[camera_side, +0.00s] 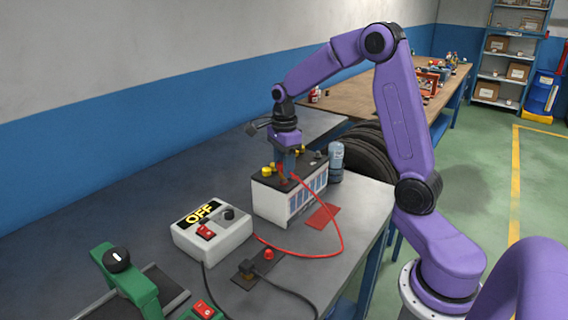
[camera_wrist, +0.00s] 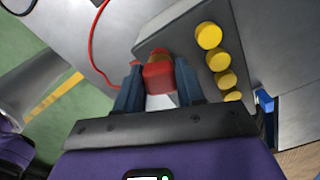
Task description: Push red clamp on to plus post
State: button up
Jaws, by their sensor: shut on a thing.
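The battery (camera_side: 288,200) is a white and blue box with a dark top and yellow caps, standing on the grey bench. My gripper (camera_side: 287,171) points down over its top. In the wrist view my gripper (camera_wrist: 160,90) is shut on the red clamp (camera_wrist: 158,76), which sits between the two blue-grey fingers. The clamp is at the battery top (camera_wrist: 190,42), beside the row of yellow caps (camera_wrist: 209,36). The red cable (camera_side: 342,236) runs from the clamp down to the bench. The plus post is hidden by the clamp and fingers; I cannot tell whether they touch.
A white box marked OFF (camera_side: 212,232) with a red switch stands left of the battery. A blue-grey can (camera_side: 336,162) stands close behind the battery. A red mat (camera_side: 323,216) lies at its right.

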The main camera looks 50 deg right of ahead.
jog(key=shift+f, duration=0.75)
dwell(0.5)
jog(key=shift+r, duration=1.4)
jog(key=shift+f, duration=1.4)
dwell(2.5)
jog(key=shift+r, duration=1.2)
